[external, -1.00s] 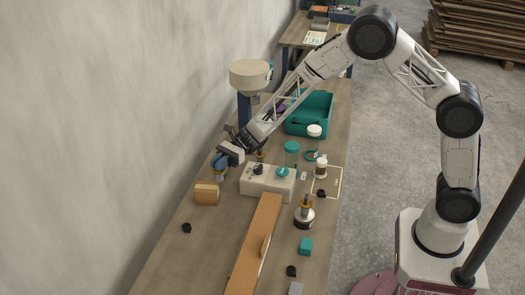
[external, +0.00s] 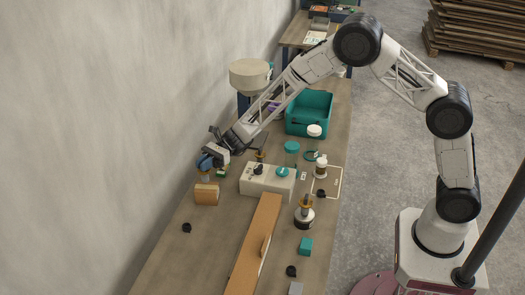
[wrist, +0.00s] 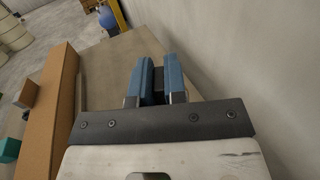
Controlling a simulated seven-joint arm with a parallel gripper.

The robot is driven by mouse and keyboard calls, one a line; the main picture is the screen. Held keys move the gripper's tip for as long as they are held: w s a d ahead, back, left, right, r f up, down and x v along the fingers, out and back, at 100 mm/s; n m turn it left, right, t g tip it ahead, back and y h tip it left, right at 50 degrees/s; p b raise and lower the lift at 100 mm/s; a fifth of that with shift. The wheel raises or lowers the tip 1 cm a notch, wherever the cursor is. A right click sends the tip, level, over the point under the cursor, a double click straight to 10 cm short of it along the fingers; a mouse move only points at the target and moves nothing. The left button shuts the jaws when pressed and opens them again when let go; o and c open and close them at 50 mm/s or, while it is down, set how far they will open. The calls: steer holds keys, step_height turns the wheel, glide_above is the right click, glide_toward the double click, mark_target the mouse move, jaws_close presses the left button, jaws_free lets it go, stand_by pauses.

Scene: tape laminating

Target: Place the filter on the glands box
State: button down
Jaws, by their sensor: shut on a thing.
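My gripper (external: 205,163), with blue fingers, is at the left side of the bench, just above a small tan box (external: 206,194). In the wrist view its fingers (wrist: 159,84) are shut on a small dark piece (wrist: 158,88), which I take to be the filter. A small brownish part (external: 205,178) shows under the fingers in the external view, close above the box. I cannot tell whether it touches the box. The tan box may be the glands box; no label is readable.
A cream control box (external: 262,183) with knobs stands to the right. A long orange-brown bar (external: 252,245) lies along the bench; it also shows in the wrist view (wrist: 50,115). A teal bin (external: 309,115) is behind. The wall is close on the left.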

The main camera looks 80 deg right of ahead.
steer(key=shift+f, duration=1.35)
steer(key=shift+f, duration=0.2)
steer(key=c, duration=1.2)
jaws_free()
steer(key=shift+o, duration=0.2)
steer(key=shift+r, duration=0.2)
steer(key=v, duration=1.2)
